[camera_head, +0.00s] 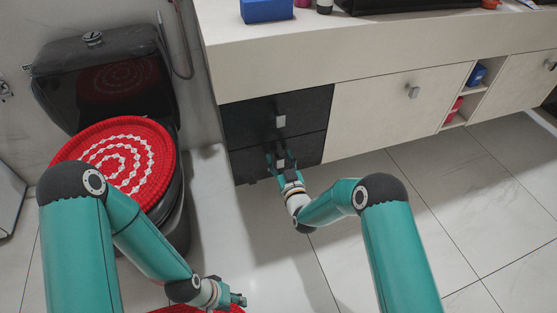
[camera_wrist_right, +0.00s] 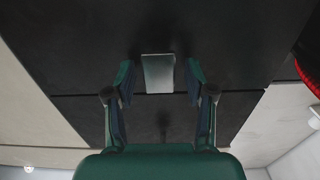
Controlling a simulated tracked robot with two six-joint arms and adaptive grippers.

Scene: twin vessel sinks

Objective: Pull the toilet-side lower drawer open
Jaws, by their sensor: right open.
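The black drawer unit stands beside the toilet (camera_head: 100,85) in the head view. Its upper drawer (camera_head: 245,120) has a small square handle (camera_head: 280,121). The lower drawer (camera_head: 245,165) looks flush and closed, partly covered by my right gripper (camera_head: 281,158). In the right wrist view, the right gripper (camera_wrist_right: 160,80) is open, one finger on each side of a pale square handle (camera_wrist_right: 158,72). Gaps show between fingers and handle; contact is not visible. My left gripper (camera_head: 238,299) is low in the head view, away from the drawers; its jaw opening is unclear.
A pale countertop (camera_head: 300,55) overhangs the drawers, with a blue box (camera_head: 266,10) on it. A pale cabinet door (camera_head: 375,115) adjoins on the right. The toilet with its red cover (camera_head: 120,160) is on the left. The tiled floor (camera_head: 440,200) on the right is clear.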

